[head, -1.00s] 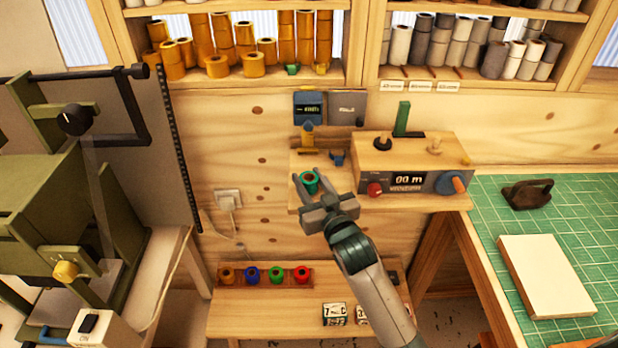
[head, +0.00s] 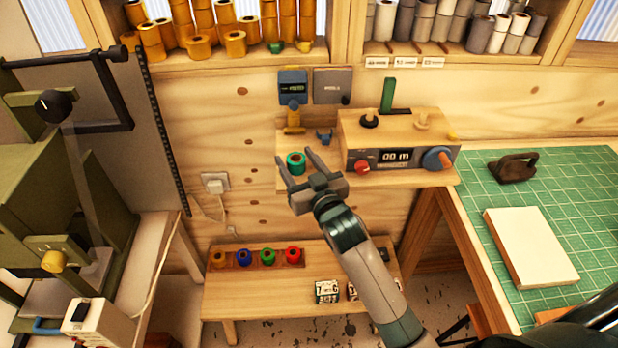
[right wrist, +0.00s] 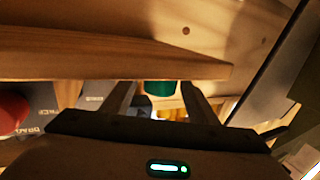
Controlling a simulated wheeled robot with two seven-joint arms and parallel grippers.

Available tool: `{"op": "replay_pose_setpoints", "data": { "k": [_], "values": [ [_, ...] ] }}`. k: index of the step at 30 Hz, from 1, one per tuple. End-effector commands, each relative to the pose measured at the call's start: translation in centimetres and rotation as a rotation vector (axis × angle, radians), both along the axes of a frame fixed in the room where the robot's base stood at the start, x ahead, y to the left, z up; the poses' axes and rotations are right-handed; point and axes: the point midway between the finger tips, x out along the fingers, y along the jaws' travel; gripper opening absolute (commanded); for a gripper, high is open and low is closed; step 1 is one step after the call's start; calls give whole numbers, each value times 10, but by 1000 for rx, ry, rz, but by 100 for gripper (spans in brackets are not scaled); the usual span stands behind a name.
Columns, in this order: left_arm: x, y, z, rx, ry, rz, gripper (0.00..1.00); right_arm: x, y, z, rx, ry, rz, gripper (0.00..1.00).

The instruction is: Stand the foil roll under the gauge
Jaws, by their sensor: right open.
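A green foil roll (head: 296,163) stands upright on the left end of the small wall shelf (head: 350,181). The gauge (head: 292,88), a blue box with a small display, hangs on the wall above, with a yellow part (head: 294,119) below it. The roll appears in front of this part; I cannot tell whether it is exactly beneath. My right gripper (head: 294,158) is open, with a finger on either side of the roll. The right wrist view shows the roll's green side (right wrist: 161,88) between the spread fingers, partly hidden by the shelf edge. My left gripper is out of view.
A box with a "00 m" display (head: 396,157) stands on the shelf to the right. Orange, blue, green and red rolls stand in a rack (head: 257,265) on the low bench. A green machine (head: 50,175) stands left; a green cutting mat (head: 590,215) lies right.

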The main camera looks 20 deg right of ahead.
Motion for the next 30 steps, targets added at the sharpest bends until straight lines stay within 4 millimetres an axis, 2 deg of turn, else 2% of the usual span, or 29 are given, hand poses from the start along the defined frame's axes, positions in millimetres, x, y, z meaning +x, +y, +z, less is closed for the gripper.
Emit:
{"op": "replay_pose_setpoints", "data": {
  "k": [5,15,21,30],
  "values": [
    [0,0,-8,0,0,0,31,-19,-2,-2,0,1,0,53],
    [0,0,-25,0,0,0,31,-78,-7,-1,1,2,0,53],
    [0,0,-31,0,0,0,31,-105,-9,2,0,3,0,53],
    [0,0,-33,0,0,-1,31,-117,-10,5,-1,1,0,53]
  ]
}}
